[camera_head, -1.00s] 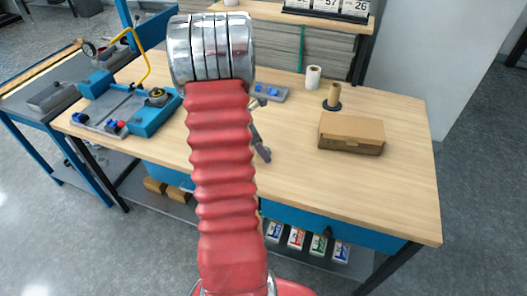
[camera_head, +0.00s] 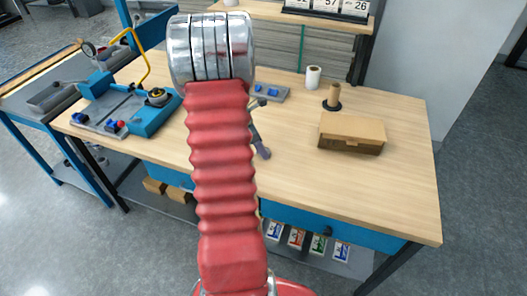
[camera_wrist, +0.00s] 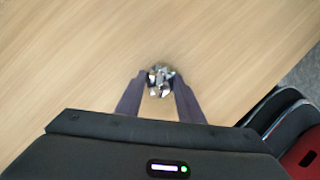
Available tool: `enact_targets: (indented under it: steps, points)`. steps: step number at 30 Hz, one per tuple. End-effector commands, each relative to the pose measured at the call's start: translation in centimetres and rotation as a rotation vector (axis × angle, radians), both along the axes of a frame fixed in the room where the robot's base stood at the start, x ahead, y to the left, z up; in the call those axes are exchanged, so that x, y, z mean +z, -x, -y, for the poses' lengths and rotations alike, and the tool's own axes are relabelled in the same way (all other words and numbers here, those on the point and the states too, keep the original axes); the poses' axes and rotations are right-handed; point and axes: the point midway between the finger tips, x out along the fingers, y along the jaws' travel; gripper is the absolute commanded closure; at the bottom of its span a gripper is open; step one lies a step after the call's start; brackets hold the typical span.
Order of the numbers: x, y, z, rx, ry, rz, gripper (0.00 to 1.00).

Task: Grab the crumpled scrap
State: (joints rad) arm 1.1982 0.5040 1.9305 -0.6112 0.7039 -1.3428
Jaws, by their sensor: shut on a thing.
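The crumpled scrap (camera_wrist: 160,78) is a small silvery, dark-flecked ball in the wrist view, at the centre of the picture. My gripper (camera_wrist: 160,84) has its two dark fingers on either side of it and is shut on it. Wooden tabletop lies all around behind the scrap; I cannot tell whether the scrap touches it. In the head view my red arm hides the scrap and most of the gripper.
The wooden workbench (camera_head: 300,180) has a cardboard box (camera_head: 351,133), a white roll (camera_head: 313,77) and a brown roll on a dark base (camera_head: 333,96) at the right. A blue fixture (camera_head: 150,115) stands at the left. The bench's front right is clear.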

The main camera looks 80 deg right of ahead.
Motion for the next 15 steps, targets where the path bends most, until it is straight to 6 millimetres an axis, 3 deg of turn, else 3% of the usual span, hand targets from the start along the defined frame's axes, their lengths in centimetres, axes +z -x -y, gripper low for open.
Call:
enact_targets:
  steps: [10,15]
  points:
    - [0.1,0.0,0.0,0.000,0.000,0.000,0.87]
    - [1.0,0.0,0.1,0.001,0.003,0.001,0.87]
